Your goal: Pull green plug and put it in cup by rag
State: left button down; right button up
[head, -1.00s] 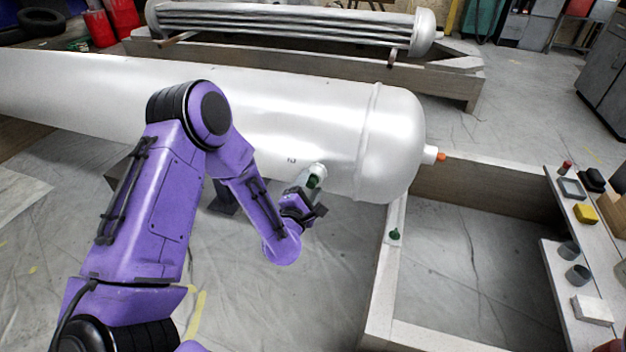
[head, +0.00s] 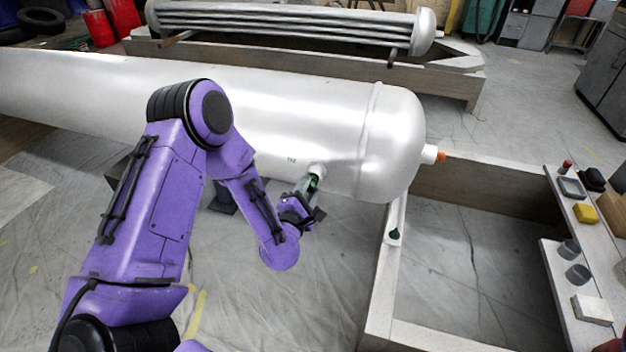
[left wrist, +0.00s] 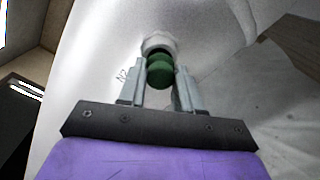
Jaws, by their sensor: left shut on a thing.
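A green plug (left wrist: 160,72) sits at the mouth of a short white nozzle (left wrist: 158,43) on the silver tank (head: 270,115). My left gripper (head: 312,184) is shut on this plug, with one finger on each side of it in the left wrist view. The plug is still at the nozzle; how deep it sits I cannot tell. Two grey cups stand on the right-hand bench, a far one (head: 569,250) and a near one (head: 578,275). A white folded cloth, seemingly the rag (head: 592,309), lies close to the near cup. My right gripper is not in view.
An orange-tipped stub (head: 438,156) sticks out of the end. A yellow block (head: 585,213) and a grey tray (head: 571,188) lie farther back on the bench. Open floor lies inside the frame.

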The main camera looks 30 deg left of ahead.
pick_arm(q)
jog(key=shift+v, duration=1.85)
jog(key=shift+s, duration=0.1)
jog(key=shift+b+v, duration=0.6)
jog(key=shift+v, duration=1.3)
